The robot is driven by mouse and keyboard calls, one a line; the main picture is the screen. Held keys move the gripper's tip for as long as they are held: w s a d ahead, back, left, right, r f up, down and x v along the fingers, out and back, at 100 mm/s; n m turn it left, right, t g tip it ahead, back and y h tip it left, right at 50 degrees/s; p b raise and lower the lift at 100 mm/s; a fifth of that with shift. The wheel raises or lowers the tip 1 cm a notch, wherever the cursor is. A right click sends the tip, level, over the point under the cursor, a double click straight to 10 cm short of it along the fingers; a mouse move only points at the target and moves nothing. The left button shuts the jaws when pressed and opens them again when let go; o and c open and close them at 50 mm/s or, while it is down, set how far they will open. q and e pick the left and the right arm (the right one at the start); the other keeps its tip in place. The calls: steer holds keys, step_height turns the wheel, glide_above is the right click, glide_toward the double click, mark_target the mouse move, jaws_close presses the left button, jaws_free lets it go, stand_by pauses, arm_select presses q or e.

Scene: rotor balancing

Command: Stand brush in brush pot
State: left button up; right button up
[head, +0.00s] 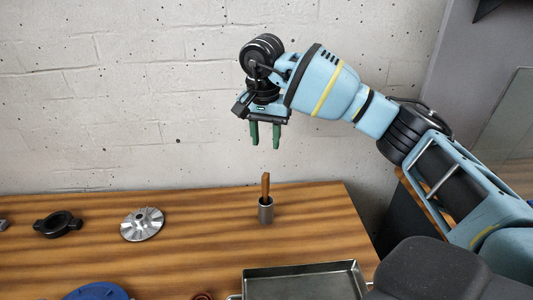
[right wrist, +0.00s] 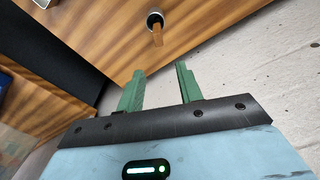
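The brush (head: 265,184) stands upright in the brush pot (head: 266,211), its wooden handle sticking out of the top. The pot is a small grey metal cylinder on the wooden table. In the right wrist view the brush (right wrist: 157,36) and the pot (right wrist: 155,18) show beyond the fingers, apart from them. My right gripper (head: 265,143) is above the brush, with its green fingers pointing down, apart and empty. It also shows open in the right wrist view (right wrist: 160,78). My left gripper is not in view.
A metal tray (head: 306,267) lies at the table's front. A finned silver rotor (head: 142,224), a black clamp-like part (head: 58,224) and a blue round part (head: 97,291) lie to the left. The wooden table (head: 205,225) is clear around the pot. A white brick wall (head: 120,110) stands behind.

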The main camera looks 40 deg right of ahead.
steer(key=shift+s+a+r, duration=0.1)
steer(key=shift+r, duration=1.05)
steer(key=shift+s+a+r, duration=0.1)
steer(key=shift+r, duration=1)
steer(key=shift+f, duration=0.1)
